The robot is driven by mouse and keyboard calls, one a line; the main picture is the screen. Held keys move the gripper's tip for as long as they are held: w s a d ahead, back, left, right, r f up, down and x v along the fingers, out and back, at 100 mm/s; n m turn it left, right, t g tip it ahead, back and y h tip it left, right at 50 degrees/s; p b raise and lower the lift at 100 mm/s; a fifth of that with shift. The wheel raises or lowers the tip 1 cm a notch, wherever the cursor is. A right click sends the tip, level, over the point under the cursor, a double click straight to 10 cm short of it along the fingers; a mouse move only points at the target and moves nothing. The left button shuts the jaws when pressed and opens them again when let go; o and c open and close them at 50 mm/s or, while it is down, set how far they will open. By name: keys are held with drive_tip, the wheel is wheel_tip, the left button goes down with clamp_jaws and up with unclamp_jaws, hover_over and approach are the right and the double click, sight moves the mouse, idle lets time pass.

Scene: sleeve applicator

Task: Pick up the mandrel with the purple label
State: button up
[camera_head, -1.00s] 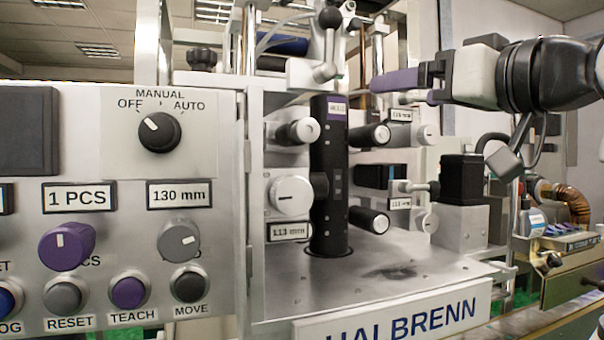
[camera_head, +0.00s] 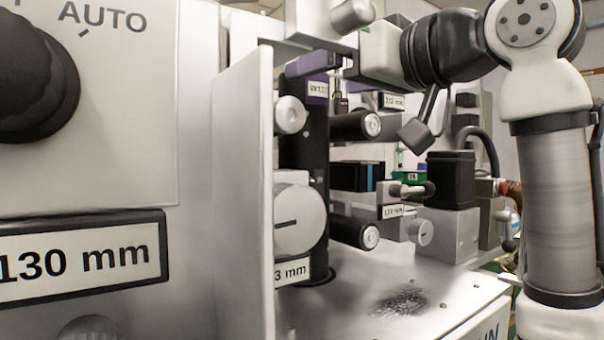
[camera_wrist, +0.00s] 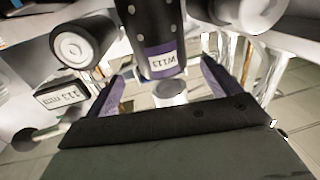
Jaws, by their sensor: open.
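The mandrel (camera_head: 304,160) is a black upright cylinder with a purple label band near its top (camera_head: 317,91). It stands on the machine's metal deck, partly hidden by the panel's side plate and a silver knob. My gripper (camera_head: 312,66) reaches in from the right at the height of the mandrel's top, its purple finger close to the label. In the wrist view, the mandrel's labelled end (camera_wrist: 164,61) shows between my two open purple fingers, with a gap on each side. Whether it is fully between the fingertips, I cannot tell.
Black rollers (camera_head: 352,126) and a silver knob (camera_head: 299,220) sit close around the mandrel. A black-topped block (camera_head: 451,180) stands to the right. The control panel (camera_head: 110,130) fills the left. The deck (camera_head: 360,306) in front is mostly clear.

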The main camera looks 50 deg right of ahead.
drive_tip(key=w, duration=0.5)
drive_tip(key=w+d, duration=0.1)
drive_tip(key=w, duration=0.1)
drive_tip(key=shift+w+r+p, duration=0.15)
drive_tip(key=shift+w+p, duration=0.15)
drive_tip(key=shift+p, duration=0.1)
clamp_jaws()
